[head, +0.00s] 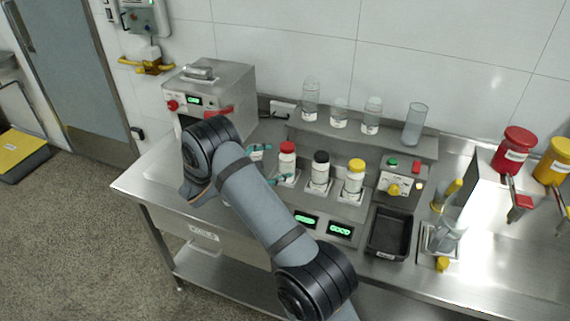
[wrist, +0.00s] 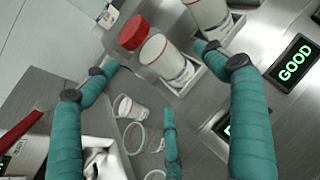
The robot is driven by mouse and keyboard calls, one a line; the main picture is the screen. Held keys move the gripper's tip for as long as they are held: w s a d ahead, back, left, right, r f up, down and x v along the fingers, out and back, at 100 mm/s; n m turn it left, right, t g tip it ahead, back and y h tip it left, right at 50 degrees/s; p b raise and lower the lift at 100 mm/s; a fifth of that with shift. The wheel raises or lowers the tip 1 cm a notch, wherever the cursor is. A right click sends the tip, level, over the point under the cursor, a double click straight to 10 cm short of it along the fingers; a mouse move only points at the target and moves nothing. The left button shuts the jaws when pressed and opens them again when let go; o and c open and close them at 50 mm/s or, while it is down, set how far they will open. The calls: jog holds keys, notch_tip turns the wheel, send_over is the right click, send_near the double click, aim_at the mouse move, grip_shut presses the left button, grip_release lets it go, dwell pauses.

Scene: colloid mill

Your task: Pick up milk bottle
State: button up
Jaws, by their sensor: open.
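Three white bottles stand upright in a row on the bench: one with a red cap (head: 287,163), one with a black cap (head: 320,172) and one with a yellow cap (head: 354,178). Their labels are too small to read, so I cannot tell which is the milk bottle. My gripper (head: 268,166) is open and empty, just left of the red-capped bottle. In the wrist view the red-capped bottle (wrist: 165,62) lies ahead, between the spread teal fingertips of my gripper (wrist: 157,62). Contact is not visible. A neighbouring bottle (wrist: 208,14) is partly cut off.
Glass vessels (head: 340,113) stand on a shelf (head: 300,124) behind the bottles. Small cups (wrist: 132,108) lie below my fingers in the wrist view. A mill-like machine (head: 235,88) is at the left. A black tray (head: 389,232) and glass beaker (head: 446,236) are at the right.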

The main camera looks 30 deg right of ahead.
aim_at(280, 162)
jog(key=p+x, duration=0.1)
jog(key=x, duration=0.2)
jog(key=p+x, duration=0.1)
jog(key=x, duration=0.1)
jog(key=shift+w+d+r+p, duration=0.2)
jog(key=shift+p, duration=0.1)
jog(key=shift+a, duration=0.1)
jog(key=c, duration=0.3)
jog(key=c, duration=1.1)
jog(key=shift+c, duration=0.4)
notch_tip(280, 162, up, 10)
jog(key=shift+r+b, duration=0.1)
jog(key=shift+b, duration=1.1)
jog(key=shift+c, duration=0.2)
